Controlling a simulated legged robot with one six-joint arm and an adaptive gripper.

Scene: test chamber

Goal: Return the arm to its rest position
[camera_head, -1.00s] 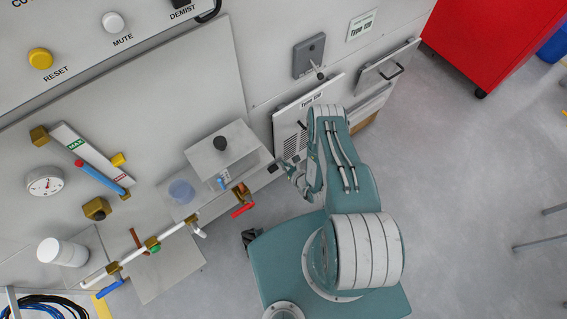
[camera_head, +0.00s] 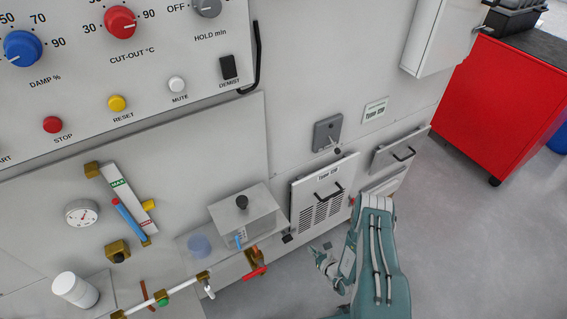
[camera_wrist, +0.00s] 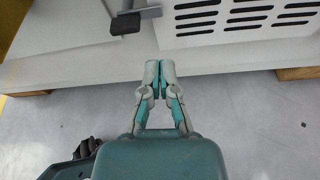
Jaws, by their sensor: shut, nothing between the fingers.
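My gripper (camera_wrist: 158,68) is shut and empty in the wrist view, its two fingertips together. It points toward the base of the machine, with floor beneath it. In the head view my gripper (camera_head: 318,252) shows at the lower middle, to the left of my teal arm link. It is in front of the vented panel (camera_head: 322,200) and apart from the red-handled valve (camera_head: 256,268). The lower part of my arm is cut off by the bottom edge of the head view.
The control panel (camera_head: 140,75) with knobs and buttons fills the upper left. A gauge (camera_head: 82,213), a white jar (camera_head: 75,289) and a grey box (camera_head: 247,217) are at the left. A red cabinet (camera_head: 500,110) stands at the right. The floor (camera_head: 470,240) at lower right is clear.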

